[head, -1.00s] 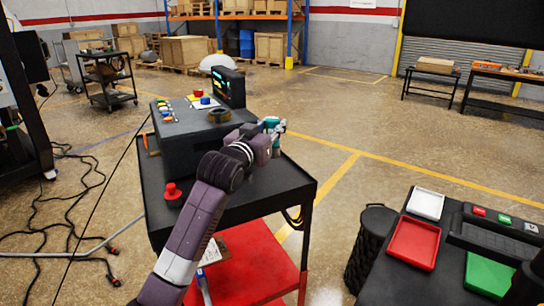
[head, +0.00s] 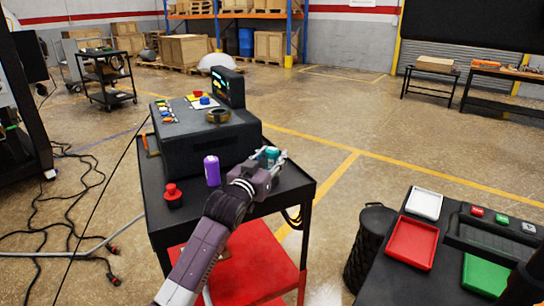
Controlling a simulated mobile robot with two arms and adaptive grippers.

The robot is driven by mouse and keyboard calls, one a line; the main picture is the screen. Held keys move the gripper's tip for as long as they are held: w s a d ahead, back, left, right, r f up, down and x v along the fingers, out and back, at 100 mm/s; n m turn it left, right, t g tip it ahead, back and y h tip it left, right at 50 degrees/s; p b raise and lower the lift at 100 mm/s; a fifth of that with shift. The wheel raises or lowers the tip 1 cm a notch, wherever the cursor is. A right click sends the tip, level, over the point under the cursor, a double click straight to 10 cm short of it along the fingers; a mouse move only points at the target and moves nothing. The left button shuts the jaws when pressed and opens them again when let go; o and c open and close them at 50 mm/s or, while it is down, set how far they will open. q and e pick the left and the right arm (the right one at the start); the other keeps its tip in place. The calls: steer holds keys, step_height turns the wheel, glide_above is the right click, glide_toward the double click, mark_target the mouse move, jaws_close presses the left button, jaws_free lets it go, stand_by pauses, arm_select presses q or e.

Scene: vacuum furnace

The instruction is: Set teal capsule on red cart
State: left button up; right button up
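The teal capsule (head: 268,154) is between the fingers of my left gripper (head: 273,156). The gripper looks shut on it, and the fingers cover part of it. It is over the right part of the black top (head: 287,190) of the red cart (head: 262,262), whose lower shelf is red. I cannot tell whether the capsule touches the top. A purple capsule (head: 212,170) stands upright on the same top, left of the gripper. My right gripper is not in view.
A dark control box (head: 195,145) with a small screen (head: 229,87) fills the cart's back. A red button (head: 172,195) is at the front left. A second table at right holds white (head: 426,204), red (head: 411,243) and green (head: 484,275) trays.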

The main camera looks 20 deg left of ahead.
arm_select(q)
steer(key=shift+o, duration=0.4)
steer(key=shift+s, duration=0.2)
steer(key=s+a+b, duration=0.1)
steer(key=s, duration=1)
steer(key=shift+s+a, duration=0.15)
steer(key=shift+s, duration=0.1)
